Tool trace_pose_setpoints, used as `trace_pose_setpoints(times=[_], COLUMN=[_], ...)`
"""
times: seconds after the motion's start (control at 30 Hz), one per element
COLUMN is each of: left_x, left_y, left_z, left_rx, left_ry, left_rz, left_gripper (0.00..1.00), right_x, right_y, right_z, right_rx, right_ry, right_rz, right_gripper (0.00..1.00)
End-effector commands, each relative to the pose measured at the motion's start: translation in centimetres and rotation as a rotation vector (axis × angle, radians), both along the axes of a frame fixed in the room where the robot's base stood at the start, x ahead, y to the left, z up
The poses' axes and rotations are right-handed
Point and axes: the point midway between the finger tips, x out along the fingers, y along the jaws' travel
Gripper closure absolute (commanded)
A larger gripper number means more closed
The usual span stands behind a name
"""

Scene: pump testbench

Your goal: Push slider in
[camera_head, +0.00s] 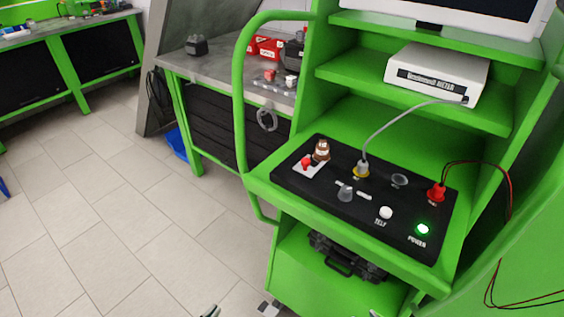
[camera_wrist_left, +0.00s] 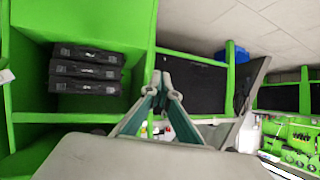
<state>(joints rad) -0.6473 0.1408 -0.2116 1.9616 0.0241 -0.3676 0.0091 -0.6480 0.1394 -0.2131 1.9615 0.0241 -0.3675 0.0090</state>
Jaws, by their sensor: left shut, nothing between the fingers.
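A black control panel (camera_head: 330,215) lies on the green testbench in the head view. Near its middle is a pale slot with a small grey knob (camera_head: 346,193), which looks like the slider; how far in it sits is too small to tell. My left gripper (camera_head: 210,311) shows only as a tip at the bottom edge of the head view, below and left of the panel and apart from it. In the left wrist view its fingers (camera_wrist_left: 166,87) meet and hold nothing. My right gripper is not clearly seen.
The panel also carries a red switch (camera_head: 306,162), a white button (camera_head: 386,212), a lit green power light (camera_head: 422,229) and a plugged grey cable (camera_head: 400,113). A green tubular handle (camera_head: 239,90) rises at the bench's left. Black cases (camera_wrist_left: 85,70) fill a shelf below. Open floor lies left.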

Motion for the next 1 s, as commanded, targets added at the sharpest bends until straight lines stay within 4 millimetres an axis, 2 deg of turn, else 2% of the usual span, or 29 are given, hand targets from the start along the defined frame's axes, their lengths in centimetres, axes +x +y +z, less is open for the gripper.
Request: trace_pose_setpoints(times=[0.17,0.2,0.27,0.3,0.37,0.43,0.47,0.57,0.6,0.7,0.8,0.9,1.0], left_x=[0.0,-0.1,-0.1,0.3,1.4,3.6,4.8,9.2,10.9,13.9,15.2,15.4,14.8], left_y=[-0.1,-0.1,-0.1,0.0,0.4,0.9,1.1,1.7,1.6,0.7,-1.0,-3.0,-4.9], left_z=[0.0,0.0,0.0,0.3,1.2,3.3,4.5,10.3,13.0,19.9,26.1,31.1,34.6], left_rx=[-0.001,-0.002,0.002,0.013,0.047,0.116,0.157,0.342,0.43,0.664,0.908,1.163,1.431], left_ry=[0.0,0.002,0.001,-0.014,-0.054,-0.143,-0.194,-0.416,-0.516,-0.776,-1.024,-1.257,-1.47], left_rz=[0.0,0.0,-0.002,-0.009,-0.028,-0.068,-0.093,-0.194,-0.241,-0.362,-0.479,-0.594,-0.71], left_gripper=[1.0,1.0,1.0,1.0,1.0,1.0,1.0,1.0,1.0,1.0,1.0,1.0,1.0], right_x=[0.0,0.0,0.0,0.0,0.0,0.0,0.0,-0.1,-0.1,-0.1,-0.2,-0.2,-0.3], right_y=[0.0,0.0,0.0,-0.1,-0.1,-0.1,-0.1,-0.1,-0.1,-0.1,-0.1,-0.1,-0.1], right_z=[0.0,0.0,0.0,0.0,-0.1,-0.2,-0.2,-0.5,-0.6,-0.9,-1.1,-1.4,-1.7], right_rx=[-0.001,-0.001,-0.001,-0.001,-0.001,-0.001,-0.001,-0.001,-0.001,-0.001,-0.001,-0.001,-0.001], right_ry=[0.0,0.0,0.0,0.0,0.0,0.0,0.001,0.002,0.002,0.003,0.004,0.006,0.007], right_rz=[-0.001,-0.001,-0.001,-0.001,-0.001,-0.001,-0.001,0.0,0.0,0.0,0.0,0.0,-0.001], right_gripper=[0.72,0.7,0.55,0.46,0.46,0.46,0.46,0.46,0.46,0.46,0.46,0.46,0.46])
